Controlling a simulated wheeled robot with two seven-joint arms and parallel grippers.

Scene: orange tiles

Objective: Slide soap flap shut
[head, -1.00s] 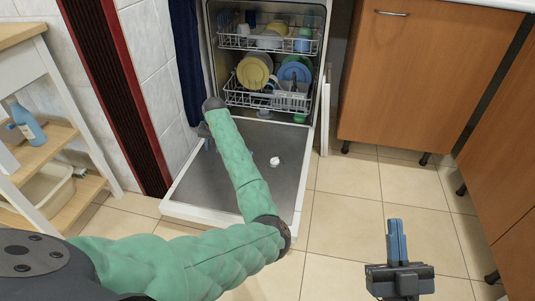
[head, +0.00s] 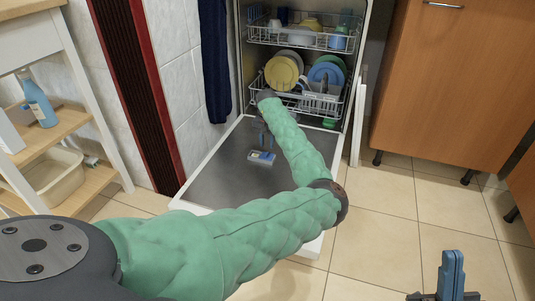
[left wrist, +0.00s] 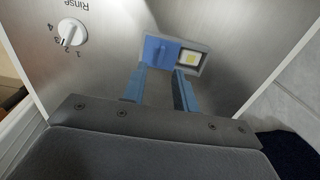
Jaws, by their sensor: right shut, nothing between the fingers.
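The soap dispenser (head: 262,157) lies in the inner face of the lowered dishwasher door (head: 215,181). In the left wrist view, its blue flap (left wrist: 160,51) covers the left part, and a yellowish tablet (left wrist: 190,59) shows in the uncovered right part. My left gripper (head: 263,139) is above the door, close to the dispenser. In the left wrist view, its fingers (left wrist: 158,88) are apart and empty, just below the dispenser in the picture; contact cannot be told. My right gripper (head: 452,268) is shut and empty over the floor at lower right.
A white rinse knob (left wrist: 72,32) sits on the door left of the dispenser in the wrist view. Racks with dishes (head: 300,90) stand inside the dishwasher. A shelf (head: 85,180) with a blue bottle (head: 39,102) is at left. The tiled floor right of the door is clear.

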